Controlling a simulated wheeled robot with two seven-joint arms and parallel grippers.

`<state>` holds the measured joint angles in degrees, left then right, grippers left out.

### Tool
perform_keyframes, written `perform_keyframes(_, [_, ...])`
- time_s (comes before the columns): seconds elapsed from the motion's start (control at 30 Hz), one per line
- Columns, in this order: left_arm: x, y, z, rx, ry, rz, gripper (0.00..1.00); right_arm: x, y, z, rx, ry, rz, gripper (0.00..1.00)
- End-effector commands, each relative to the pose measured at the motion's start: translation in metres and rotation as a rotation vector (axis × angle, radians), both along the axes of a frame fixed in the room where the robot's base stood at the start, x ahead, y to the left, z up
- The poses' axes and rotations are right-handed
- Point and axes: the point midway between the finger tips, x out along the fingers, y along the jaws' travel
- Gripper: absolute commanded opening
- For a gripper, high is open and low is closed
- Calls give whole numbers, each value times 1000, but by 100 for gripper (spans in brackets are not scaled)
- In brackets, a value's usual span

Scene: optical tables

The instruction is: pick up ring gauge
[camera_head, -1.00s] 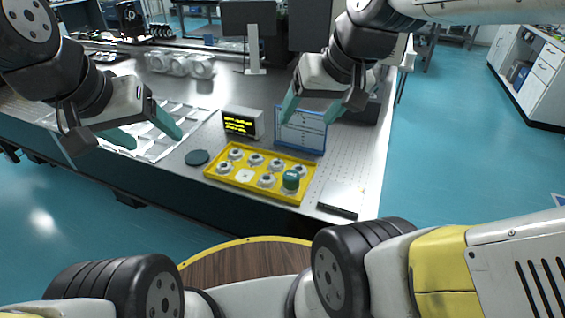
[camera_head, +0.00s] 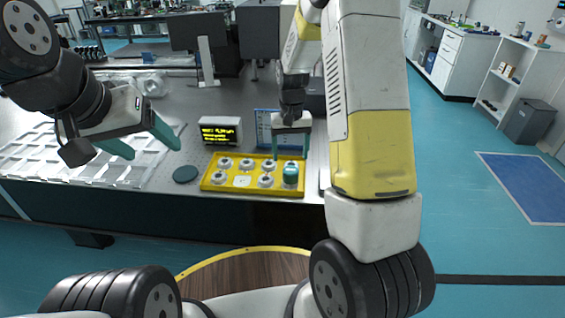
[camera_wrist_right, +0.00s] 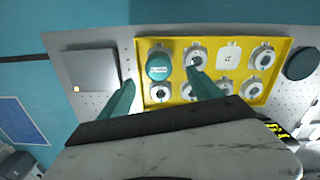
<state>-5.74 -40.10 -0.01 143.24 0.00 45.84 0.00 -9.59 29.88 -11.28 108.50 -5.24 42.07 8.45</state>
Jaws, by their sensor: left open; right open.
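A yellow tray (camera_head: 214,184) on the bench holds several grey ring-shaped pieces (camera_head: 246,164) with dark centres. A teal cylinder (camera_head: 290,174) stands in its near right corner; it also shows in the right wrist view (camera_wrist_right: 158,66) with a label on top. Which piece is the ring gauge, I cannot tell for certain. My right gripper (camera_head: 291,152) is open and empty, pointing down over the tray's right end. In the right wrist view its fingers (camera_wrist_right: 160,78) lie either side of the teal cylinder, apparently still above it. My left gripper (camera_head: 154,150) is open and empty, left of the tray.
A dark round disc (camera_head: 186,174) lies left of the tray. A small display box (camera_head: 221,131) and a blue-framed panel (camera_head: 264,125) stand behind it. A flat grey plate (camera_wrist_right: 91,70) lies beside the tray in the right wrist view. A white slotted rack (camera_head: 80,160) is at left.

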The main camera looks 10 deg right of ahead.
Motion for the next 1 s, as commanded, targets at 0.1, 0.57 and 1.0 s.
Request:
perform_keyframes(0.1, [0,0,0,0,0,0,70,0,-1,-13,-3,4,-1,74])
perform_keyframes(0.57, [0,0,0,0,0,0,70,0,-3,-72,-1,5,-1,74])
perform_keyframes(1.0, [0,0,0,0,0,0,70,1,-3,-79,-1,2,-1,50])
